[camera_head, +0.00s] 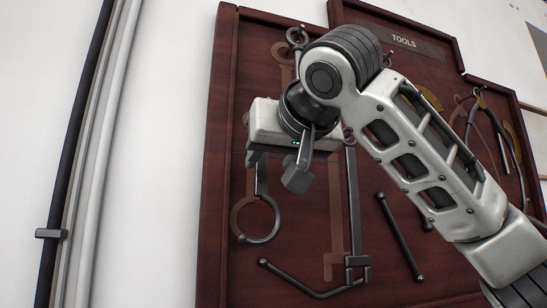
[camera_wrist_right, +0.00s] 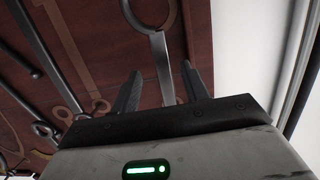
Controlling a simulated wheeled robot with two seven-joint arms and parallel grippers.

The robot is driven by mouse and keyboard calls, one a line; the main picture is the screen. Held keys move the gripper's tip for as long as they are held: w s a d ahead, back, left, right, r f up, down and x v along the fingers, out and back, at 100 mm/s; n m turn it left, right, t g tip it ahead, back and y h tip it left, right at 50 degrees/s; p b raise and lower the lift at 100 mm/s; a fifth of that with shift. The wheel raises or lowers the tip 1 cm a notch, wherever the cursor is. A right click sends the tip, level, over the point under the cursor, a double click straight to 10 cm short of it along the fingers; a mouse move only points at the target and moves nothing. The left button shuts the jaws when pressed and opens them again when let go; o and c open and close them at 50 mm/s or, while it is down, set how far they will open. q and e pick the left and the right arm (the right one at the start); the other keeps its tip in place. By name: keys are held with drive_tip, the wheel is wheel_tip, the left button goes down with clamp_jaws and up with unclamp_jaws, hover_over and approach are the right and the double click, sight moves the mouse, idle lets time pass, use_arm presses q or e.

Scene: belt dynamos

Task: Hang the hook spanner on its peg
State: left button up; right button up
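The hook spanner (camera_head: 262,235) is a grey metal tool with a curved hook at its lower end. It is at the left of the dark red tool board, and its handle runs up behind my right gripper. My right gripper (camera_head: 278,170) is in front of the board, covering the spanner's upper end and its peg. In the right wrist view the handle (camera_wrist_right: 163,65) passes between the two fingers of the right gripper (camera_wrist_right: 162,75), with a gap on both sides. A lighter painted outline (camera_head: 236,208) shows beside the hook. My left gripper is out of view.
The tool board (camera_head: 217,190) bears a TOOLS sign (camera_head: 403,41). A ringed tool (camera_head: 297,38) shows above my gripper. A long bar tool (camera_head: 354,205), a thin rod (camera_head: 399,235) and a bent rod (camera_head: 300,285) are to the right and below. Pipes (camera_head: 90,150) run down the left wall.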

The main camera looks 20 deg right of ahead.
drive_tip(key=s+r+b, duration=0.3)
drive_tip(key=s+b, duration=0.1)
drive_tip(key=s, duration=1.2)
drive_tip(key=w+a+f+n+g+y, duration=0.2)
drive_tip(key=w+a+f+n+g, duration=0.1)
drive_tip(key=w+f, duration=1.4)
wheel_tip(320, 180, down, 21)
drive_tip(key=w+a+g, duration=0.1)
drive_tip(key=w+g, duration=0.2)
drive_tip(key=s+d+f+g, duration=0.1)
drive_tip(key=s+f, duration=0.3)
drive_tip(key=f, duration=0.8)
drive_tip(key=s+d+f+g, duration=0.2)
drive_tip(key=s+f, duration=0.2)
drive_tip(key=f, duration=0.8)
drive_tip(key=s+d+f+g+h, duration=0.1)
drive_tip(key=s+d+f, duration=0.2)
drive_tip(key=s+f, duration=0.3)
drive_tip(key=s+d+f+m+g+h, duration=0.1)
drive_tip(key=s+d+f, duration=0.15)
drive_tip(key=s, duration=0.55)
drive_tip(key=s+d+f+g, duration=0.1)
drive_tip(key=s+d+f, duration=0.1)
drive_tip(key=s+f, duration=0.45)
drive_tip(key=w+a+t+y+p, duration=0.2)
drive_tip(key=w+a+t+y, duration=0.1)
drive_tip(key=w+a+t, duration=0.3)
drive_tip(key=shift+w+a+f+t, duration=0.15)
drive_tip(key=shift+w+a+t, duration=0.1)
drive_tip(key=shift+t, duration=0.25)
